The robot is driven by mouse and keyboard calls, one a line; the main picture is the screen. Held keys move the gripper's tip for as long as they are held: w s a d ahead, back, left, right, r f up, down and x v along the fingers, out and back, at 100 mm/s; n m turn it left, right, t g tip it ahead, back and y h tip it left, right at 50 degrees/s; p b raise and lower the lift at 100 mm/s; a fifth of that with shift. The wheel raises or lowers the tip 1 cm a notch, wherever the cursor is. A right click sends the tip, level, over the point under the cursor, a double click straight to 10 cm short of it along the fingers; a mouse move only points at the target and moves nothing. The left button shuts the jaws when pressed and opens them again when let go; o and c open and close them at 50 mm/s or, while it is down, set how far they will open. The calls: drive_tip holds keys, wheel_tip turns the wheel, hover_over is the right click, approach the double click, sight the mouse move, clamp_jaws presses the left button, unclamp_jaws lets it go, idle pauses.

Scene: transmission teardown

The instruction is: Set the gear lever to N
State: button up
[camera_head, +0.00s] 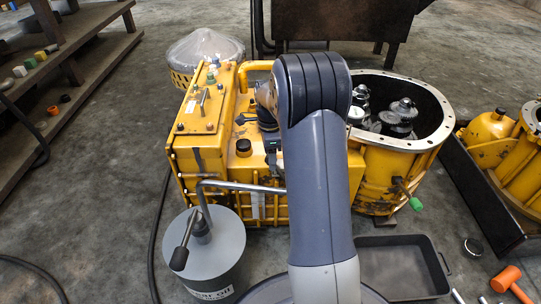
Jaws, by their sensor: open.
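The yellow transmission (185,155) stands in the middle of the floor. A short metal lever (203,103) stands up from the control cover on its left top; it may be the gear lever. I cannot make out any N mark or the lever's setting. My arm rises through the middle of the view and bends down behind its own elbow. My gripper (277,165) is over the transmission's top, to the right of and nearer than the lever. It is open and apart from the lever. My upper arm hides part of the gripper and the casing's middle.
A grey oil drum (215,262) with a hand pump and bent pipe stands at front left. A round open housing (440,115) is at right, with a dark tray (400,265) before it. An orange mallet (510,282) lies at bottom right. Wooden shelves (85,50) are at far left.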

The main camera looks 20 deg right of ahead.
drive_tip(key=shift+c, duration=0.4)
clamp_jaws()
drive_tip(key=shift+s+d+r+p, duration=0.15)
drive_tip(key=shift+d+r+p, duration=0.15)
drive_tip(key=shift+p, duration=0.2)
drive_tip(key=s+d+r+t+y+p, duration=0.1)
drive_tip(key=s+d+t+y+p, duration=0.1)
drive_tip(key=d+p, duration=0.4)
drive_tip(key=s+d+y, duration=0.1)
drive_tip(key=y, duration=0.1)
drive_tip(key=shift+d+y+p, duration=0.25)
drive_tip(key=shift+y+p, duration=0.05)
drive_tip(key=shift+y, duration=0.1)
drive_tip(key=shift+s, duration=0.1)
drive_tip(key=shift+o, duration=0.4)
unclamp_jaws()
